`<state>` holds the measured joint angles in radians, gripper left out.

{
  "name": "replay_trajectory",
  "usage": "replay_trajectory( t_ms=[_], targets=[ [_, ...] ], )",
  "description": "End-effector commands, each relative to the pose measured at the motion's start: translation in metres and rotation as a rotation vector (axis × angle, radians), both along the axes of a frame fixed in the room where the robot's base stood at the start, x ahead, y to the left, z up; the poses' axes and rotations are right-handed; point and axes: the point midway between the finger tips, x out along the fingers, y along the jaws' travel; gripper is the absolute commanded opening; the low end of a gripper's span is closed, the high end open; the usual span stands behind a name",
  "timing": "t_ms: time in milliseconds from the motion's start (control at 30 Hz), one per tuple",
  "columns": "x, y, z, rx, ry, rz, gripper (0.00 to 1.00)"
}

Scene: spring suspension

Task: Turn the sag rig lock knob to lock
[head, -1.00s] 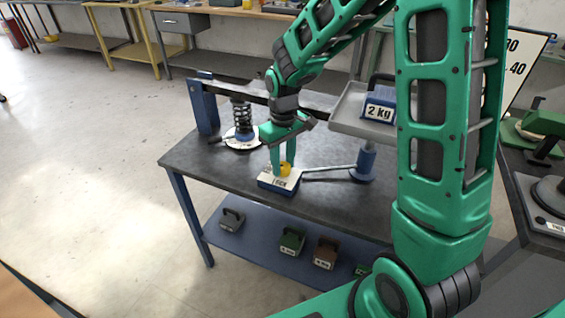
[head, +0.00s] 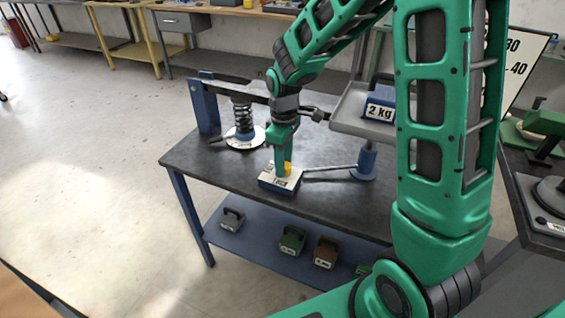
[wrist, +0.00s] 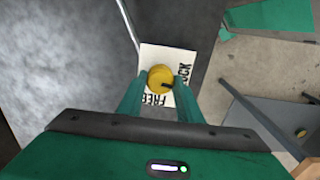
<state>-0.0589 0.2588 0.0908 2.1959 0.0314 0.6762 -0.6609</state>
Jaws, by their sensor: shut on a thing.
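The yellow lock knob (head: 288,168) sits on a small blue box with a white label plate (head: 275,182), on the dark table. My gripper (head: 283,172) points down from above and is shut on the knob, hiding part of it in the head view. In the wrist view the knob (wrist: 159,76) is between my two green fingers (wrist: 160,84). The label plate (wrist: 150,57) reads FREE below the knob and LOCK to its right. The knob's dark pointer mark (wrist: 167,86) points to the lower right, between the two words.
A coil spring (head: 242,116) stands on a round plate behind left, under the rig's beam. A grey tray (head: 345,121) with a 2 kg weight (head: 379,105) is to the right. A rod runs from the box to a blue post (head: 366,162). Several weights lie on the lower shelf (head: 262,243).

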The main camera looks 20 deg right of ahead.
Motion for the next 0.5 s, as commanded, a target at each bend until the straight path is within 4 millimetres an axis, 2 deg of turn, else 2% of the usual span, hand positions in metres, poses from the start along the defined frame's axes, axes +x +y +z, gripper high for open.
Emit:
replay_trajectory(
  t_ms=[200, 500],
  targets=[
    [0.0011, -0.0011, 0.0008, -0.001, -0.003, 0.121, 0.10],
    [0.0013, -0.0018, 0.0010, -0.002, -0.004, 0.200, 0.10]
  ],
)
